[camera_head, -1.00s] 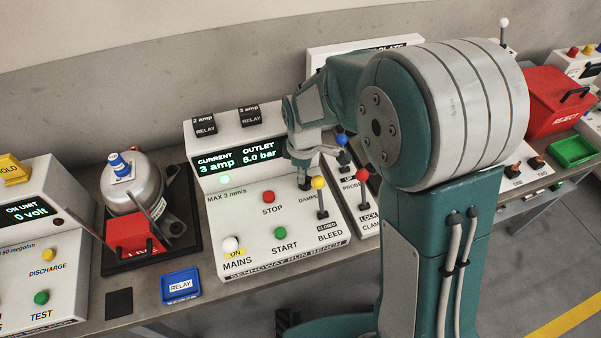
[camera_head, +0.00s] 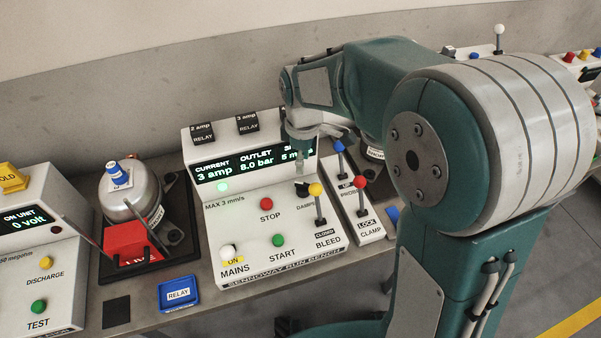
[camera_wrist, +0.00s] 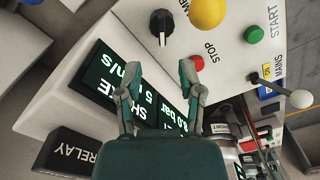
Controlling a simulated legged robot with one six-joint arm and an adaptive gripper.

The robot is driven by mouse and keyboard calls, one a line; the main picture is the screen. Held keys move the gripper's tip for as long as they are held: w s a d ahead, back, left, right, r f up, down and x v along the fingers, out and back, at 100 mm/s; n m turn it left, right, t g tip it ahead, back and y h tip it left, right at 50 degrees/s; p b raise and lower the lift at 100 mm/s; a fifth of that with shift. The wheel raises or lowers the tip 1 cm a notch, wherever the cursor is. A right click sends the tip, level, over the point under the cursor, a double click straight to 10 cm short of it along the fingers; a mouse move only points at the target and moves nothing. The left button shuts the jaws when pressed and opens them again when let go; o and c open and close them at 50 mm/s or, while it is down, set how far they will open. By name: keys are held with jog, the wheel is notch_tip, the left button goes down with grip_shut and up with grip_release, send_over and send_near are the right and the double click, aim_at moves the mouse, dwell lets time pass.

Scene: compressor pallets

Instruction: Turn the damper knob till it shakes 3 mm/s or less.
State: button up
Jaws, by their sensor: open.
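The damper knob (camera_head: 302,189) is a black knob on the sloped white face of the run bench, left of the yellow-topped bleed lever. It shows whole in the wrist view (camera_wrist: 162,27), with a pale pointer line. My gripper (camera_head: 301,170) hangs just above the knob, apart from it. In the wrist view, my gripper (camera_wrist: 158,80) has its two fingers spread with nothing between them. The bench display (camera_head: 250,167) reads 3 amp, 8.0 bar and a partly hidden 5. The wrist view shows the shake reading (camera_wrist: 122,75) as 5 mm/s. The panel says max 3 mm/s.
The yellow bleed lever (camera_head: 316,190) stands close beside the knob. A red stop button (camera_head: 267,203), green start button (camera_head: 278,240) and white mains lever (camera_head: 228,250) are on the same panel. Blue and red levers (camera_head: 360,182) stand to the right. Relay blocks (camera_head: 202,132) sit on top.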

jog(key=shift+r, duration=2.2)
jog(key=shift+d, duration=0.1)
jog(key=s+d+r+m+t, duration=0.2)
jog(key=s+d+m, duration=0.4)
jog(key=s, duration=0.3)
jog(key=s+d+r+m+t, duration=0.3)
jog(key=s+d+r+m, duration=0.2)
jog(key=s+m, duration=0.3)
jog(key=shift+s+d+m+t, duration=0.35)
jog(key=shift+s+d, duration=0.4)
jog(key=shift+s, duration=0.45)
